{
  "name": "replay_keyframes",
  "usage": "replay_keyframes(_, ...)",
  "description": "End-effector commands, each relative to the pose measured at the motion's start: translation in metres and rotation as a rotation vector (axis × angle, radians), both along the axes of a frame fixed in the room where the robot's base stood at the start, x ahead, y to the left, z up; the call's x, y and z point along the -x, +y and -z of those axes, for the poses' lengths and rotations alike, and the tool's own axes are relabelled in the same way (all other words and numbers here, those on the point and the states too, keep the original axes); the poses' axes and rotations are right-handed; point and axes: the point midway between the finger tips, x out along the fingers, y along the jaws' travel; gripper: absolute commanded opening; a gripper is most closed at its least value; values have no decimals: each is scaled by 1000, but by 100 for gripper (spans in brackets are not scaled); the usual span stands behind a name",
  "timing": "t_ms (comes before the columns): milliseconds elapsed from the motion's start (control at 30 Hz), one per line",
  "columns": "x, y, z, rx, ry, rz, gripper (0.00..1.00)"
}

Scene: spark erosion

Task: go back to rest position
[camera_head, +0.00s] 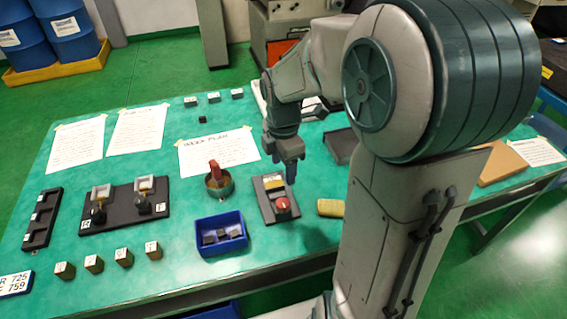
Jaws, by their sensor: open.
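My gripper (290,176) points down above the right-middle part of the green table (130,262). It is open, and I see nothing between its fingers. My arm comes in from the right and hides part of the table's right side.
A blue bin (222,240) with dark pieces and a round tin (219,186) with a red item stand left of my gripper. A black fixture board (124,214), a black tray (41,222) and several small blocks sit further left. A yellow sponge-like block (330,208) lies right.

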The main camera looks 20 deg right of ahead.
Motion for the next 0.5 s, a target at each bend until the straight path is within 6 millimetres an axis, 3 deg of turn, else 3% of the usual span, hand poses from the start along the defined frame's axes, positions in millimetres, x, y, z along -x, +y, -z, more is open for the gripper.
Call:
replay_keyframes(367, 0, 0, 0, 0, 0, 2, 58)
replay_keyframes(500, 7, 1, -5, 10, -12, 77, 58)
